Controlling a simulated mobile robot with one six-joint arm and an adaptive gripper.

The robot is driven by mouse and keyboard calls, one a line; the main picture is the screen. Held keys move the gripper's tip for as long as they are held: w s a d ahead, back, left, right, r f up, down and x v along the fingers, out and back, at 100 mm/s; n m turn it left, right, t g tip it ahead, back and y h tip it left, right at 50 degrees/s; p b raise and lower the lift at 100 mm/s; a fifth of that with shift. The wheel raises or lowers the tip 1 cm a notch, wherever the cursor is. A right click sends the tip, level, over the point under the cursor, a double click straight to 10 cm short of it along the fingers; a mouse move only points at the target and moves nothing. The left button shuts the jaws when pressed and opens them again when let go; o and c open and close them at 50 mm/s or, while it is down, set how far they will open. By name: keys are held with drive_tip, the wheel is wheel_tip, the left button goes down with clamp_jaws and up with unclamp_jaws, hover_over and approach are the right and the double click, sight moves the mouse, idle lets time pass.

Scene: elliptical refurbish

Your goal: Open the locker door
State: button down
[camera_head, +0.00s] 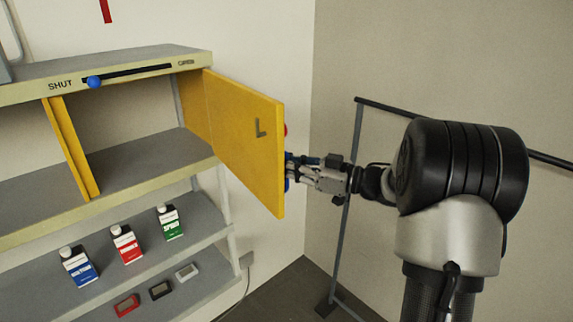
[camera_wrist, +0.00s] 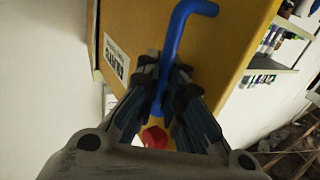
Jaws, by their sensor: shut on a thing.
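The yellow locker door (camera_head: 243,135) is swung wide open from the right side of the shelf unit, with a dark letter L on the face in view. My gripper (camera_head: 290,168) is at the door's free edge, on its far side. In the wrist view my gripper (camera_wrist: 165,95) is shut on a blue handle (camera_wrist: 172,45), a bent bar fixed to the yellow door (camera_wrist: 225,50). A white label (camera_wrist: 116,60) with dark print is on the door beside the handle. A red round part (camera_wrist: 154,137) shows below the fingers.
The locker compartment (camera_head: 135,125) is open and looks empty. A blue knob (camera_head: 95,82) sits at the SHUT end of a slot. Below are blue (camera_head: 78,266), red (camera_head: 126,244) and green (camera_head: 170,222) cartons and small devices. A dark rail (camera_head: 352,190) stands beside my arm.

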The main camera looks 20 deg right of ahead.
drive_tip(key=shift+f, duration=0.15)
drive_tip(key=c, duration=2.1)
unclamp_jaws()
drive_tip(key=shift+s, duration=0.1)
drive_tip(key=shift+o, duration=0.5)
drive_tip(key=shift+s+d, duration=0.15)
drive_tip(key=v, duration=1.1)
drive_tip(key=shift+s+d, duration=0.25)
drive_tip(key=shift+d, duration=0.05)
